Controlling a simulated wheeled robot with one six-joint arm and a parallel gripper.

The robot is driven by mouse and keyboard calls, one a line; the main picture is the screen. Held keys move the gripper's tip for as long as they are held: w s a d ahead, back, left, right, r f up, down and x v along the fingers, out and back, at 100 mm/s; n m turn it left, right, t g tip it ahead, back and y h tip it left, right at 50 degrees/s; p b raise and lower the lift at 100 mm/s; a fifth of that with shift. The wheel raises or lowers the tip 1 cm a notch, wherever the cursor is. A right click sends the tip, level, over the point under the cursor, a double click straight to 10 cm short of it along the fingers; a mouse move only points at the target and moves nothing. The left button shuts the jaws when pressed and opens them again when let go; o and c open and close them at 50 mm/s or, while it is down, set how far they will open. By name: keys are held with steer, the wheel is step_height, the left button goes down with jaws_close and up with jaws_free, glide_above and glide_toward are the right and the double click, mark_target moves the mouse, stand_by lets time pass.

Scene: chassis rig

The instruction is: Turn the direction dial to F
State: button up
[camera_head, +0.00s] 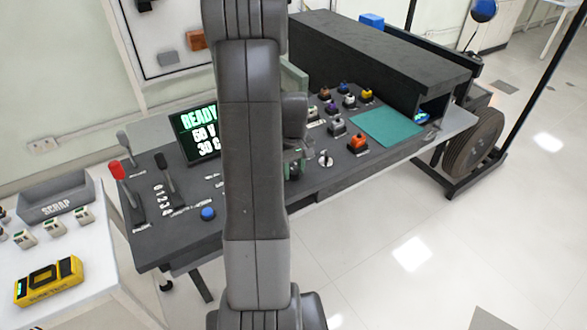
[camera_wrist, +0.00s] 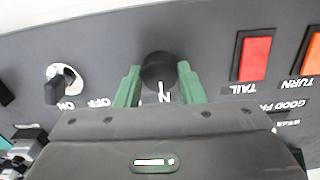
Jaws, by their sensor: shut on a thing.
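The direction dial (camera_wrist: 158,70) is a round black knob on the dark panel, seen upside down in the wrist view. A white mark and the letter N show at its near edge; I see no F, and my gripper's body covers the panel below. My gripper (camera_wrist: 160,80) has its two green fingers on either side of the knob, closed on it. In the head view my arm hides the dial, and only a bit of the green fingers (camera_head: 294,168) shows beside the arm.
In the wrist view a black ON/OFF switch (camera_wrist: 62,85) lies left of the dial, and a red TAIL rocker (camera_wrist: 254,58) and an orange TURN rocker (camera_wrist: 311,52) lie right.

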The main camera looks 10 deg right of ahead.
mark_target(294, 171)
steer(key=m+b, duration=0.1)
steer(key=m, duration=0.3)
steer(key=shift+m, duration=2.3)
steer(key=shift+b, duration=0.3)
steer(key=o, duration=1)
steer(key=shift+r, duration=0.1)
step_height(294, 171, up, 14)
steer(key=shift+f, duration=0.2)
